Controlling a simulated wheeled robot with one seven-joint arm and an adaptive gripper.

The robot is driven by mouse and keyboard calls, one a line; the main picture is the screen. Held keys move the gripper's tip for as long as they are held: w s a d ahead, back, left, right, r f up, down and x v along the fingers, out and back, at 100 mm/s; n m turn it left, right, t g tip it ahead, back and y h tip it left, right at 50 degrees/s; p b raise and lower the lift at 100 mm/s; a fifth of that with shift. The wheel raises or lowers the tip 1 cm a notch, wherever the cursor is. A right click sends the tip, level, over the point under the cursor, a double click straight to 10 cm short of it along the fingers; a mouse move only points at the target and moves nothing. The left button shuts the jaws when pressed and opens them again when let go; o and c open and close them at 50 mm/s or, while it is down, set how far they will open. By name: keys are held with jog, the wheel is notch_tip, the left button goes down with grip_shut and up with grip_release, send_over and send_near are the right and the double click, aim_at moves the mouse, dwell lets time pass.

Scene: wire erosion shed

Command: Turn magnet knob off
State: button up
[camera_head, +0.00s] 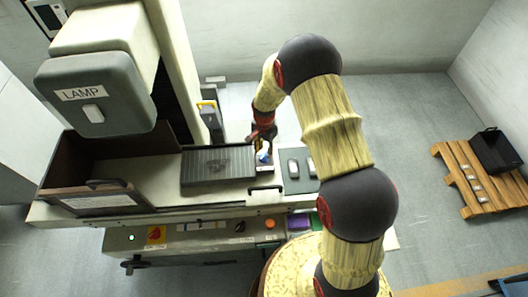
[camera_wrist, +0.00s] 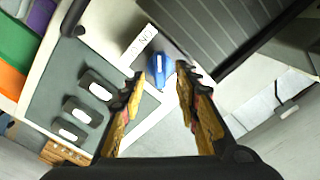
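The blue magnet knob (camera_head: 262,156) sits on the machine table just right of the ribbed dark magnet plate (camera_head: 218,177). In the wrist view the knob (camera_wrist: 158,72) has a white mark on top and stands beside a white label (camera_wrist: 143,41) whose lettering seems to include "ON". My gripper (camera_head: 263,143) points down above the knob. In the wrist view my gripper (camera_wrist: 160,77) is open, with one fingertip on each side of the knob; I cannot tell whether either touches it. The ribbed plate (camera_wrist: 228,35) shows at the upper right.
A grey mat (camera_head: 297,183) with several small blocks lies right of the knob. A bar handle (camera_head: 265,188) is at the table's front. The lamp head (camera_head: 97,95) hangs over the left side. A pallet (camera_head: 487,196) with a black bin (camera_head: 497,152) stands on the floor at right.

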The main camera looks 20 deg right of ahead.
aim_at(264, 155)
jog(key=shift+f, duration=1.5)
jog(key=shift+c, duration=0.6)
grip_shut()
